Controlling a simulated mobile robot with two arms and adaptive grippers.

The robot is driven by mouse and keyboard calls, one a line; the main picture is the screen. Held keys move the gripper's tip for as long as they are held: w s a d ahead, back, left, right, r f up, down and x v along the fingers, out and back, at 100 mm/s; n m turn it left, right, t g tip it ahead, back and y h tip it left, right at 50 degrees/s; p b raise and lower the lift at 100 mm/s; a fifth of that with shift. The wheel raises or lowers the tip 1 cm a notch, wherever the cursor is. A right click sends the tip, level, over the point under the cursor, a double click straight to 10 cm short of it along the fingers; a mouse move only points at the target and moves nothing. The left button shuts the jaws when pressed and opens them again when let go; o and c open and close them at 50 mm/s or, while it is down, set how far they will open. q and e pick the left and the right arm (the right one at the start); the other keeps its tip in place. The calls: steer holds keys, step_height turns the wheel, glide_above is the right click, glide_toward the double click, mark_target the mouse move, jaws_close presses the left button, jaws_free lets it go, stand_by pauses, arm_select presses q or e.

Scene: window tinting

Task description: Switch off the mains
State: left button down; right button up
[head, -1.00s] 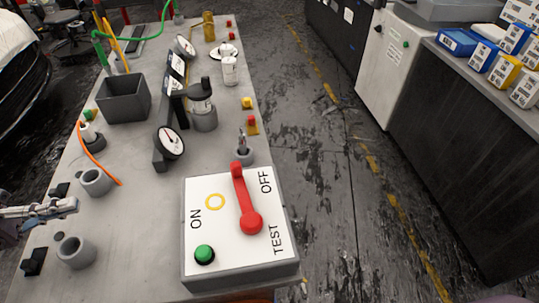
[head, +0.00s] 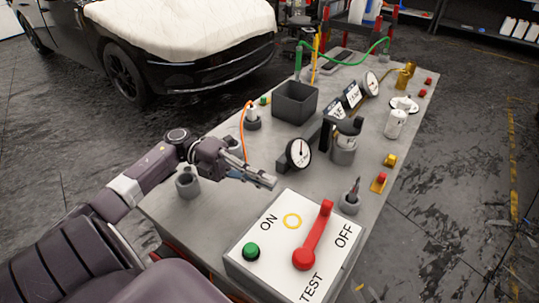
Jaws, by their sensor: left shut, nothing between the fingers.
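The mains switch box (head: 268,229) has a white top and sits at the near end of the grey bench. It carries a red lever (head: 314,234), a green button (head: 251,252), a yellow ring and the words ON, OFF and TEST. The lever's narrow end lies between the yellow ring and OFF; its wide round end lies toward TEST. My left gripper (head: 268,182) is shut and empty, over the bench just beyond the box's ON side and apart from the lever. My right gripper is not in view.
A round black gauge (head: 299,153) stands close beyond my left gripper. Grey cups (head: 188,183), a dark open bin (head: 295,101) and a pump-like fitting (head: 344,141) stand on the bench. A covered black car (head: 184,55) is behind at the left. Floor at the right is clear.

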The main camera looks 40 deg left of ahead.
mark_target(322, 204)
arm_select(q)
steer(key=d+p, duration=0.1)
steer(key=d, duration=0.2)
steer(key=w+d+p, duration=0.1)
steer(key=d, duration=0.2)
steer(key=d+p, duration=0.1)
steer(key=d, duration=0.2)
steer(key=shift+w+d+r+p, duration=0.25)
steer(key=shift+w+d+p, duration=0.05)
steer(key=shift+w, duration=0.05)
steer(key=shift+d+f, duration=0.15)
steer(key=shift+d, duration=0.25)
